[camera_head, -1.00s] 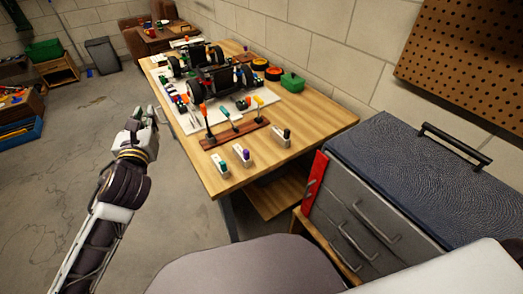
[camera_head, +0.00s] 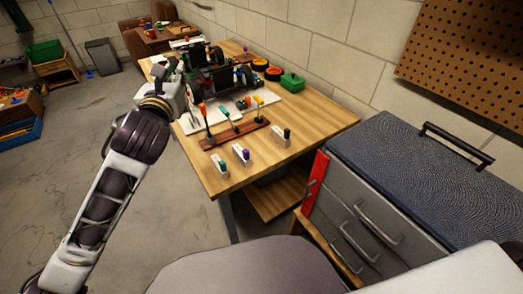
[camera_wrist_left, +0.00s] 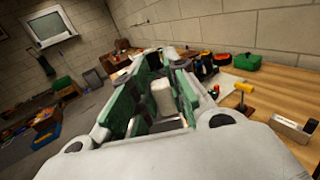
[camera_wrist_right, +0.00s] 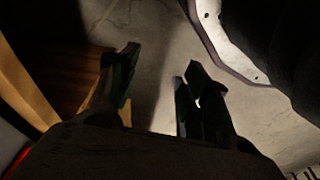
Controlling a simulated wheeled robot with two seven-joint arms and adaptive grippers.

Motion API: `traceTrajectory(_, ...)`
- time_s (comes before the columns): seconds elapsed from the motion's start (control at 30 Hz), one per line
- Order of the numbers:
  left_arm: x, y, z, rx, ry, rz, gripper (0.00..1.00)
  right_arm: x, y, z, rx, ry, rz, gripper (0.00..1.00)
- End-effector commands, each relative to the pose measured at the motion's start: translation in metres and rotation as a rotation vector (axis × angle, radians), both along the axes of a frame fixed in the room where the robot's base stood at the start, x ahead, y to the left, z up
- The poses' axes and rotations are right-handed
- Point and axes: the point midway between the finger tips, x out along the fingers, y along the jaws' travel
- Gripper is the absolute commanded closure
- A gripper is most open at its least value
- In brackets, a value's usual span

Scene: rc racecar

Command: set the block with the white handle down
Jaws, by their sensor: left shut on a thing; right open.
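My left gripper (camera_head: 180,72) is over the left edge of the wooden table, beside the racecar. In the left wrist view its green-padded fingers (camera_wrist_left: 165,62) are closed around a pale upright piece (camera_wrist_left: 163,98), which looks like the white handle. The block below it is hidden by the fingers and palm. Three small white blocks stand on the table's near part, with a green handle (camera_head: 219,166), a purple handle (camera_head: 242,154) and a black handle (camera_head: 284,137). My right gripper (camera_wrist_right: 158,85) is open and empty, with floor behind it.
A brown rack (camera_head: 238,132) holds upright coloured-handled tools. A green box (camera_head: 292,83) and orange-rimmed wheels are near the wall. A grey drawer cabinet (camera_head: 352,215) stands at right. The table's near right part is clear.

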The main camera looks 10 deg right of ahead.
Motion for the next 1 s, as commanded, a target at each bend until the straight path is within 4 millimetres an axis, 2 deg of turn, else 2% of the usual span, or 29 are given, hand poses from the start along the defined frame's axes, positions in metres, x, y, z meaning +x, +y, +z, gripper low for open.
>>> traceTrajectory(0.37,0.001,-0.062,0.024,0.000,-0.004,-0.099,1.00,0.006,0.003,0.010,0.008,-0.020,0.000,0.52)
traceTrajectory(0.47,0.000,-0.083,0.029,0.000,-0.005,-0.132,1.00,0.008,0.004,0.014,0.011,-0.026,0.000,0.52)
traceTrajectory(0.6,-0.003,-0.122,0.031,0.000,-0.004,-0.189,1.00,0.012,0.006,0.022,0.015,-0.035,0.000,0.52)
traceTrajectory(0.77,-0.007,-0.172,0.020,0.000,-0.001,-0.252,1.00,0.017,0.008,0.035,0.020,-0.046,0.000,0.52)
traceTrajectory(0.87,-0.010,-0.199,0.005,0.000,0.001,-0.281,1.00,0.020,0.009,0.043,0.023,-0.050,0.002,0.52)
traceTrajectory(1.0,-0.013,-0.230,-0.027,0.000,0.003,-0.306,1.00,0.024,0.011,0.055,0.026,-0.056,0.003,0.52)
